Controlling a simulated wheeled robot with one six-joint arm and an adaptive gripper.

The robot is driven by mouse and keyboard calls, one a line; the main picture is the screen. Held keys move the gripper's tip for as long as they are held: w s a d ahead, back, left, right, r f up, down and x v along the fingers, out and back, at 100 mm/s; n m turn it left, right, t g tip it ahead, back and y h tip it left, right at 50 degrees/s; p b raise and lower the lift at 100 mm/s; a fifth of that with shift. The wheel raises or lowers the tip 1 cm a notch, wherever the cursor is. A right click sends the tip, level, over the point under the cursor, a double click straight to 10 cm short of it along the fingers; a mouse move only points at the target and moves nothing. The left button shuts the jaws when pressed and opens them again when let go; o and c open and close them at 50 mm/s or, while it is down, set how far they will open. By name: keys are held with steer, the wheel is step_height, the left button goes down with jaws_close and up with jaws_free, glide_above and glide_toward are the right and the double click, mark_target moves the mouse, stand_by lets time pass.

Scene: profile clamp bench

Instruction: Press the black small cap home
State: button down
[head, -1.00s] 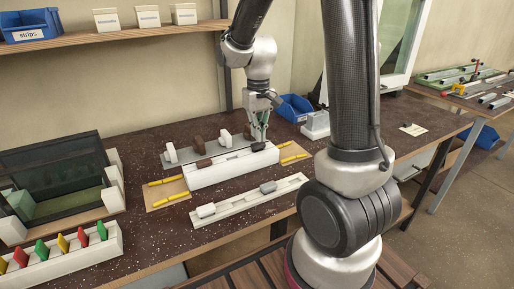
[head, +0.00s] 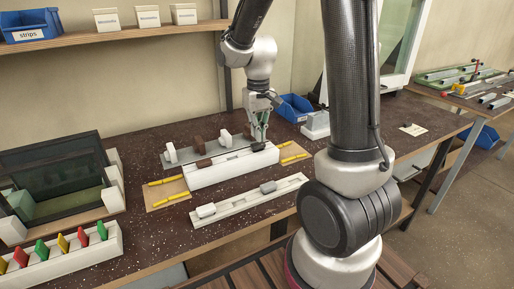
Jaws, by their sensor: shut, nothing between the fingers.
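The black small cap (head: 258,147) sits near the right end of the white profile block (head: 222,171) in the middle of the bench. My gripper (head: 260,138) points down right above the cap, its fingers shut with nothing between them. The fingertips look to be at or just over the cap's top; I cannot tell whether they touch. Whether the cap sits flush in the block is too small to tell. A brown cap (head: 203,163) sits further left on the same block.
Behind the block stands a grey rack (head: 186,150) with white and brown pieces. In front lies a white tray (head: 236,204) with two grey-white pieces. Yellow strips (head: 168,180) lie beside the block. A blue bin (head: 295,107) stands behind, right. The bench front right is clear.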

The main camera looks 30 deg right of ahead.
steer(key=shift+f, duration=0.15)
steer(key=shift+f, duration=0.5)
steer(key=shift+f, duration=0.7)
stand_by(0.5)
steer(key=shift+r, duration=3.55)
